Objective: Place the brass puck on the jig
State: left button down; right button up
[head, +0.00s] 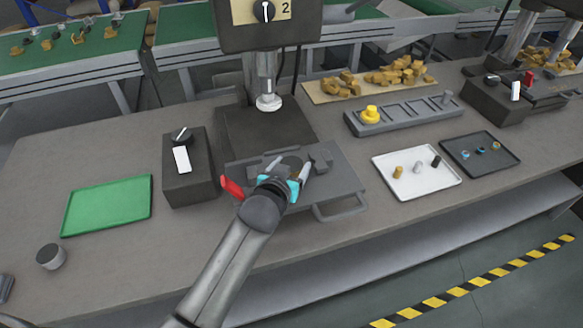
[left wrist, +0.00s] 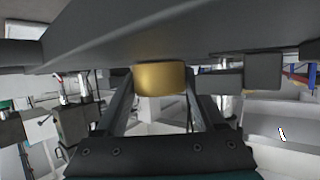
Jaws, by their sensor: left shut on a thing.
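My left gripper (head: 299,170) is over the jig (head: 341,180), a grey plate with raised blocks and a front handle under the machine's spindle. In the left wrist view the brass puck (left wrist: 160,78) sits between the two fingers, which are shut on it. The puck's edge borders the dark surface across the top of that view; I cannot tell whether they touch. In the head view the gripper mostly hides the puck and the middle of the jig. My right gripper is not in view.
A red lever (head: 232,187) sticks out left of the jig. A dark switch box (head: 188,185) and a green tray (head: 108,206) stand further left. A white tray (head: 416,190), a dark tray (head: 505,164) and a slotted grey rack (head: 405,119) are to the right.

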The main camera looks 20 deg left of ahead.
pick_arm(q)
jog(key=shift+r, duration=0.1)
jog(key=shift+c, duration=1.4)
grip_release()
jog(key=shift+f, duration=0.2)
jog(key=shift+r, duration=0.25)
jog(key=p+v, duration=0.2)
jog(key=v, duration=1)
jog(key=shift+s+f, duration=0.1)
jog(key=shift+f, duration=0.05)
